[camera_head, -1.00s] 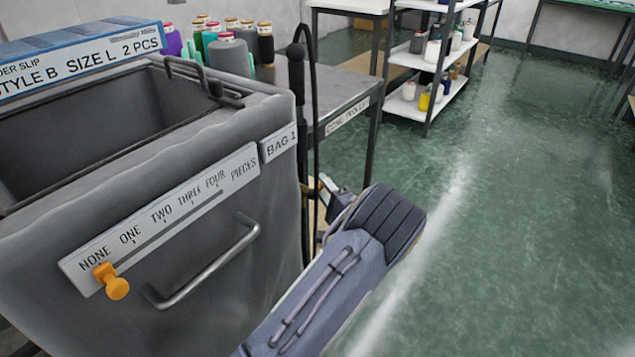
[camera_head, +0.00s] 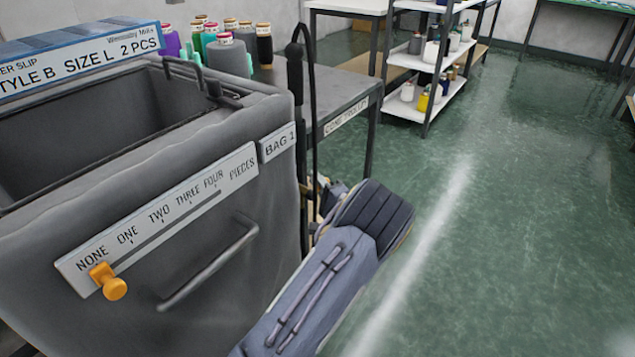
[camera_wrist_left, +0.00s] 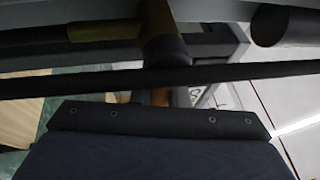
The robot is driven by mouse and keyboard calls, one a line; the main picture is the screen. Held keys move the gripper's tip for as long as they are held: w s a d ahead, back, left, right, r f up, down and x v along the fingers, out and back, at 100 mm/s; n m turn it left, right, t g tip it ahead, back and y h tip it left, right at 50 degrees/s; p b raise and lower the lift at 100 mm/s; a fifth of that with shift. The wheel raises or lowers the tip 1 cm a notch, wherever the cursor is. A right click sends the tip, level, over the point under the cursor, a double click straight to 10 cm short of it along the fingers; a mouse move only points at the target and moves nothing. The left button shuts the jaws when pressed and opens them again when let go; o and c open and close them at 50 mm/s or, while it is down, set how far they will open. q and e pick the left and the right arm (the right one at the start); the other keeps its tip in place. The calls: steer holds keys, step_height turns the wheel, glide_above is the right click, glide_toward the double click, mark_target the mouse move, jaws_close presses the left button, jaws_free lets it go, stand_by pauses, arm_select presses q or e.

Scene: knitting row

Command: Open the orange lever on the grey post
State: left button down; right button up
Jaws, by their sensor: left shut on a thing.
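My left arm comes up from the bottom of the head view, and its wrist hides most of my left gripper (camera_head: 322,194). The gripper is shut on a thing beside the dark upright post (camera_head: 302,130). In the left wrist view a small orange-brown piece (camera_wrist_left: 160,97) shows beyond the dark palm, partly behind a dark bar; it looks like the orange lever. The lever's angle and the grip on it are hidden. A separate orange knob (camera_head: 113,288) sits on the slider strip of the grey bag, near NONE. My right gripper is not in view.
The grey bag (camera_head: 60,240) with a metal handle (camera_head: 212,265) fills the left. Behind it is a cone trolley (camera_head: 340,92) with spools. White shelves (camera_head: 445,88) stand farther back. The green floor (camera_head: 510,220) at the right is clear.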

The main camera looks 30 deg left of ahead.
arm_select(q)
steer(key=shift+f+m, duration=0.1)
steer(key=shift+m, duration=0.2)
steer(key=m+p, duration=0.1)
steer(key=f+m+h+p, duration=0.1)
steer(key=m, duration=0.1)
steer(key=m+h+p, duration=0.1)
steer(key=shift+s+f, duration=0.2)
steer(key=shift+f, duration=0.15)
steer(key=shift+s+a+f+m+g+h+p, duration=0.1)
steer(key=shift+s+f+m+g+h+p, duration=0.6)
steer(key=shift+m+p, duration=0.95)
steer(key=shift+s+f+m+g+h+p, duration=0.4)
steer(key=shift+s+m+g+p, duration=0.55)
steer(key=shift+m+p, duration=0.7)
steer(key=shift+s+a+f+m+g+h+p, duration=0.1)
steer(key=shift+s+f+m+g+h+p, duration=0.4)
steer(key=shift+m+g+p, duration=0.85)
steer(key=shift+s+f+m, duration=0.1)
steer(key=shift+f+m, duration=0.1)
steer(key=shift+m, duration=0.25)
steer(key=c, duration=1.4)
jaws_free()
